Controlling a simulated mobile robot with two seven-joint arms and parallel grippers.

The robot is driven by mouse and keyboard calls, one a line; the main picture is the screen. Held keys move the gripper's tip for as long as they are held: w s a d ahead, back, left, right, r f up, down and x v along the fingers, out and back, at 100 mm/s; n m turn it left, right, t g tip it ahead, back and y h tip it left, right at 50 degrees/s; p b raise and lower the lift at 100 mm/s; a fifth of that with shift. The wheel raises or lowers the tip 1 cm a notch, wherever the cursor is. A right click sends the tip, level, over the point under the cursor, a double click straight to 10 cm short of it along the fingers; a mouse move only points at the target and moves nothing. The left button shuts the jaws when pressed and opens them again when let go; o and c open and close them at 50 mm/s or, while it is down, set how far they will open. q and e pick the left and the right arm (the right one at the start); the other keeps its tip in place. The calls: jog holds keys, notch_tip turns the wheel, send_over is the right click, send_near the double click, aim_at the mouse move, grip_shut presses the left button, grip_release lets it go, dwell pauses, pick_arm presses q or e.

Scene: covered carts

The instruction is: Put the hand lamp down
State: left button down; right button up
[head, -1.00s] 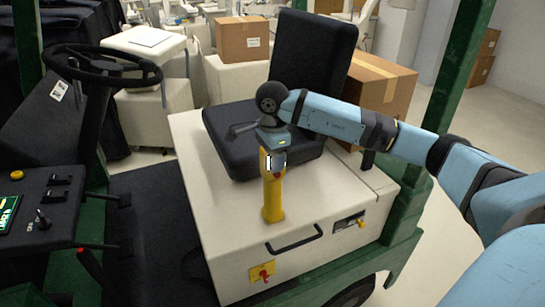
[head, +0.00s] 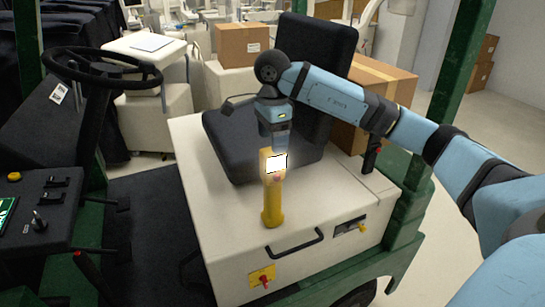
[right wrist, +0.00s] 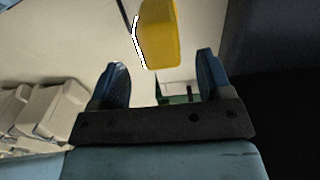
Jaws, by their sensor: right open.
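The yellow hand lamp (head: 271,205) stands upright on the pale cover of the seat box (head: 325,205), in front of the black seat. Its bright white lit face (head: 276,164) shows near its top. My right gripper (head: 275,147) is just above and behind the lamp's top in the head view. In the right wrist view the right gripper (right wrist: 160,75) is open with nothing between its fingers. The yellow lamp (right wrist: 159,35) shows beyond the fingertips there, apart from them. My left gripper is in neither view.
The black seat (head: 310,90) stands close behind the lamp. A black handle (head: 295,241) and a red switch (head: 264,279) are on the box front. A black steering wheel (head: 100,62) is at left, and a green post (head: 455,90) at right.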

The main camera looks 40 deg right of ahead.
notch_tip(320, 180, up, 5)
jog(key=shift+r, duration=0.1)
jog(key=s+a+f+m+y, duration=0.3)
jog(key=a+f+y, duration=0.2)
jog(key=a+y, duration=0.3)
jog(key=s+a+f+m+y, duration=0.2)
jog(key=a+f+m+y, duration=0.25)
jog(key=a, duration=0.55)
jog(key=s+a+f+m+y, duration=0.3)
jog(key=a+f+y, duration=0.1)
jog(key=a+y, duration=0.5)
jog(key=s+d+f+m+t+h, duration=0.1)
jog(key=d+f+m+t+h, duration=0.1)
jog(key=f+m+t+h, duration=0.85)
jog(key=s+d+f+m+t+h, duration=0.1)
jog(key=d+f+m+t, duration=0.15)
jog(key=m+t, duration=0.85)
jog(key=s+d+f+m+g+h, duration=0.2)
jog(key=s+f+m+g+h, duration=0.4)
jog(key=s+f+m+g, duration=0.4)
jog(key=s+f+m, duration=0.4)
jog(key=f+m, duration=0.2)
jog(key=f, duration=0.2)
jog(key=shift+s+d+h, duration=0.2)
jog(key=shift+d+h, duration=0.1)
jog(key=shift+d, duration=0.1)
